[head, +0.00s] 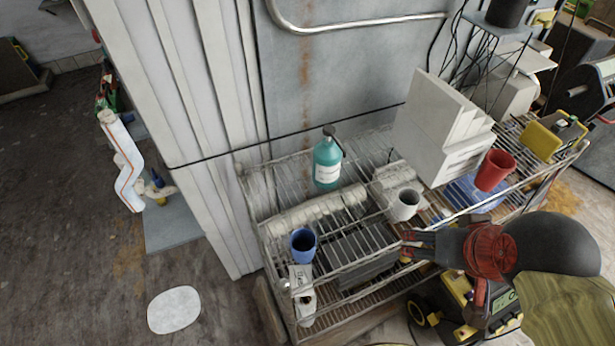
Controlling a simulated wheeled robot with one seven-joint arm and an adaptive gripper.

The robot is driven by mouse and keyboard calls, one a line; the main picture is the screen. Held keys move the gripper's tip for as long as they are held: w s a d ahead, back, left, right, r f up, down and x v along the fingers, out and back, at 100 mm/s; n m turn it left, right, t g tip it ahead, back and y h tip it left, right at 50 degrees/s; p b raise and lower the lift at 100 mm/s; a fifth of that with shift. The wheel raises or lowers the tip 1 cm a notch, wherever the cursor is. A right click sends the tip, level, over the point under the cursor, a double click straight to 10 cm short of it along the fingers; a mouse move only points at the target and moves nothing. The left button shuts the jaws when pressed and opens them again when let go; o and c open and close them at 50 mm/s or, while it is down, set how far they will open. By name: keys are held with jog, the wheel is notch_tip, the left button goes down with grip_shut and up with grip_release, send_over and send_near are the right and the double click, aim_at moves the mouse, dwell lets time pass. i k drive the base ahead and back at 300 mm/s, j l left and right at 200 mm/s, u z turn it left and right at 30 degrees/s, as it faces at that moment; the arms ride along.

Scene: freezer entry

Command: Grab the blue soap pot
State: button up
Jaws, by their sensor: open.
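A teal-blue soap bottle (327,163) with a dark pump top and a white label stands upright toward the back of the wire rack (362,236). A dark blue cup (303,246) stands at the rack's front left corner. My gripper (404,244) reaches in from the right, at the rack's front edge, just below the white mug. It is open, with nothing seen between its fingers. It is apart from both the soap bottle and the blue cup, to their right. The fingertips are small and partly unclear in this view.
A white mug (404,205) stands between my gripper and the rack's back. A tilted white box (437,128) and a red cup (494,170) are farther right. A pale roll-like object (318,212) lies before the bottle. A grey wall panel (345,85) rises behind.

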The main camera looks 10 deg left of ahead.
aim_at(302, 241)
jog(key=k+u, duration=0.2)
jog(key=u, duration=0.85)
